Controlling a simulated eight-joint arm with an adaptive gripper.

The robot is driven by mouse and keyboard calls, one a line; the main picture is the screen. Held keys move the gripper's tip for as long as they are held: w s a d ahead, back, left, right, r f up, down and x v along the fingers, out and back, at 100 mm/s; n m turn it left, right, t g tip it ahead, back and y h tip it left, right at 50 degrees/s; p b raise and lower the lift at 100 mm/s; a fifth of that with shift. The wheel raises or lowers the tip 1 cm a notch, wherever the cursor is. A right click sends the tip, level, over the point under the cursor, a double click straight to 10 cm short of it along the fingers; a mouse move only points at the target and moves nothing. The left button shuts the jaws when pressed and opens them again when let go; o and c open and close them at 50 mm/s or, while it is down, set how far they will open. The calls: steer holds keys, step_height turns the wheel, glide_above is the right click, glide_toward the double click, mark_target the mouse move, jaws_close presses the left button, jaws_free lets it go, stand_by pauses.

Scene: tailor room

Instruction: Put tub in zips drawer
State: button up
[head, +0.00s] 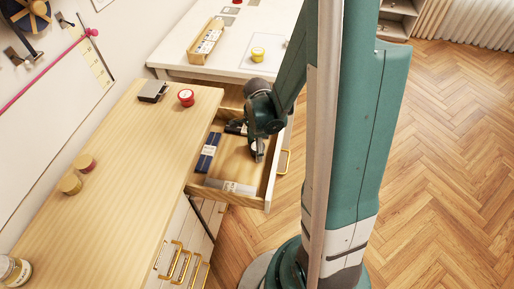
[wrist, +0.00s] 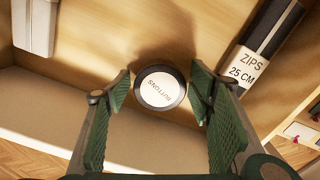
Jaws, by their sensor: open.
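A round tub with a dark rim and a white lid reading "BUTTONS" (wrist: 160,92) is in the open drawer (head: 268,186), seen from above in the wrist view. My gripper (wrist: 160,97) is open, with one finger on each side of the tub and a gap at both sides. In the head view my gripper (head: 257,152) is low inside the drawer, and the arm partly hides the tub. A dark pack labelled "ZIPS 25 CM" (wrist: 265,45) lies right of the tub in the wrist view.
A blue pack (head: 208,152) and a pale pack (head: 231,187) lie in the drawer. A yellow tub (head: 258,54) stands on the white table.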

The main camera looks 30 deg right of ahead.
steer(key=shift+r, duration=0.15)
step_height(320, 180, up, 12)
steer(key=p, duration=0.3)
stand_by(0.5)
stand_by(0.7)
steer(key=s+a+r+n+t, duration=0.3)
steer(key=a+r+n, duration=0.3)
steer(key=r+n, duration=0.4)
steer(key=s+a+r+n+t, duration=0.4)
steer(key=a+r+n, duration=0.3)
steer(key=r+n, duration=0.4)
steer(key=shift+s+a+r+n, duration=0.15)
steer(key=shift+s+n, duration=0.15)
steer(key=shift+n, duration=0.4)
